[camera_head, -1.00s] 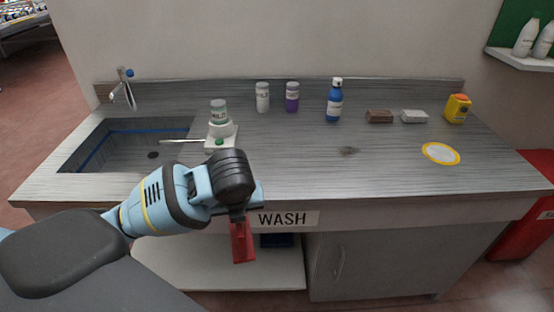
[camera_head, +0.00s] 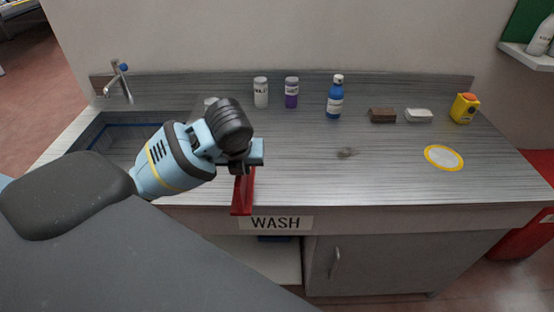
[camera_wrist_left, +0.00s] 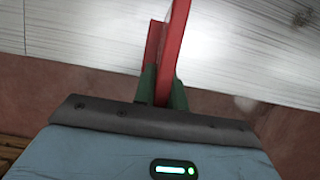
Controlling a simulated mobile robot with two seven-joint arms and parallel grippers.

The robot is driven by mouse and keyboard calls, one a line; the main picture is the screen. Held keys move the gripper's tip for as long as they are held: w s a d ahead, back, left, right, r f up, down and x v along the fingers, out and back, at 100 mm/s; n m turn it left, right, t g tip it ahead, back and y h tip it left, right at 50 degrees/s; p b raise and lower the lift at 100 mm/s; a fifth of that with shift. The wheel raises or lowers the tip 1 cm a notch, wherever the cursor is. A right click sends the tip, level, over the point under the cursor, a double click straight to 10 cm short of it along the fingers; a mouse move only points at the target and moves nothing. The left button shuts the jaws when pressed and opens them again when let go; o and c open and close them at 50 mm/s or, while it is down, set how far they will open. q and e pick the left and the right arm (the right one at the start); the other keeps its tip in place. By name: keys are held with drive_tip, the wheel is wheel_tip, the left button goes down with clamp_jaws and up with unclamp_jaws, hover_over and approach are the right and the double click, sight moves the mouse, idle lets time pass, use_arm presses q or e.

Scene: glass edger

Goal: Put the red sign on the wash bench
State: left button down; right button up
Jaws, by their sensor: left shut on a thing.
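The red sign (camera_head: 243,193) is in my left gripper (camera_head: 242,168), seen edge-on at the front edge of the wash bench (camera_head: 300,165). In the left wrist view the red sign (camera_wrist_left: 174,50) stands between the green fingertips (camera_wrist_left: 161,88), which are shut on it. The grey bench top (camera_wrist_left: 245,40) lies beyond it there. Whether the sign touches the bench I cannot tell. My right gripper is not in view.
A WASH label (camera_head: 275,223) is on the bench front. A white bottle (camera_head: 261,92), purple bottle (camera_head: 291,93), blue bottle (camera_head: 334,98), brown block (camera_head: 382,115), pale block (camera_head: 418,115) and yellow container (camera_head: 464,108) line the back. A yellow-rimmed disc (camera_head: 444,157) lies right. The middle front is clear.

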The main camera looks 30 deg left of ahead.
use_arm(q)
drive_tip(key=w+f, duration=0.1)
drive_tip(key=w, duration=1.4)
drive_tip(key=shift+w+f, duration=0.25)
drive_tip(key=shift+w, duration=0.15)
drive_tip(key=shift+a+f, duration=0.1)
drive_tip(key=shift+f, duration=1.65)
drive_tip(key=shift+f, duration=0.1)
drive_tip(key=c, duration=1.5)
unclamp_jaws()
drive_tip(key=shift+o, duration=0.2)
drive_tip(key=v, duration=1.2)
